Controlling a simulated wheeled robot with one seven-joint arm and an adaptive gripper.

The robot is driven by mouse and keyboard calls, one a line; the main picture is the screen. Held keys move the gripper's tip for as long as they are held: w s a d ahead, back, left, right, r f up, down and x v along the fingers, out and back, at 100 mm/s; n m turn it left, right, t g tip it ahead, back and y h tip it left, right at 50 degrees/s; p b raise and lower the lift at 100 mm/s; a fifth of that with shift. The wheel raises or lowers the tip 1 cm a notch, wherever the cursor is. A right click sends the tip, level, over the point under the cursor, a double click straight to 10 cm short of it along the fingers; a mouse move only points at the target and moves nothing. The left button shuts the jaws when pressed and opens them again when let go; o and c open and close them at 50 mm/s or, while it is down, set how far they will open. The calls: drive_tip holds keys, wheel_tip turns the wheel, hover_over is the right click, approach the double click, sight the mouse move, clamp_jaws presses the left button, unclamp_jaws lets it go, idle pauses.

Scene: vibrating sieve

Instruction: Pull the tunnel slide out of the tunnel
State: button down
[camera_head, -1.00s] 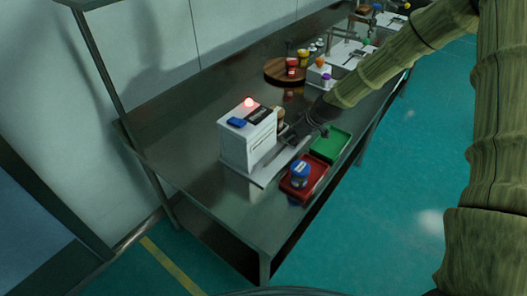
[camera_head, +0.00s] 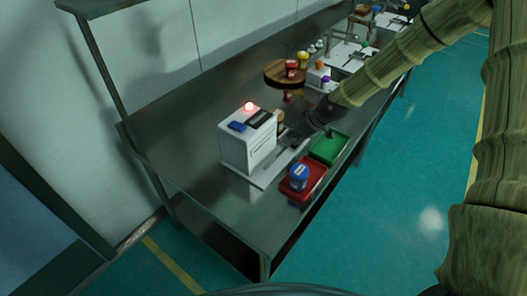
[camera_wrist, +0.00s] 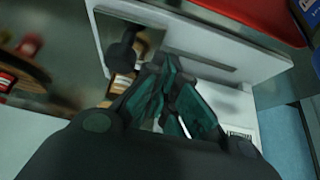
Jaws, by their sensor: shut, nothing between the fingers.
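The white box-shaped machine (camera_head: 250,150), with a lit red lamp on top, stands on a flat white base near the table's left end. The slide and tunnel cannot be told apart clearly; a thin pale strip lies on the base beside the box, partly behind my gripper. My gripper (camera_head: 292,137) is at the box's right side, low over the base. In the wrist view my gripper (camera_wrist: 172,85) has its teal-padded fingers together and empty. A white ledge (camera_wrist: 220,66) of the machine lies just beyond them. Contact cannot be told.
A red tray (camera_head: 314,181) with a blue-capped jar (camera_head: 299,175) and a green tray (camera_head: 327,148) line the table's front edge. A round wooden stand (camera_head: 287,74) with small jars is behind. The table (camera_head: 180,155) is clear left of the box.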

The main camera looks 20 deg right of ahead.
drive_tip(key=p+v, duration=0.3)
drive_tip(key=v, duration=0.2)
idle(0.3)
drive_tip(key=shift+r, duration=0.1)
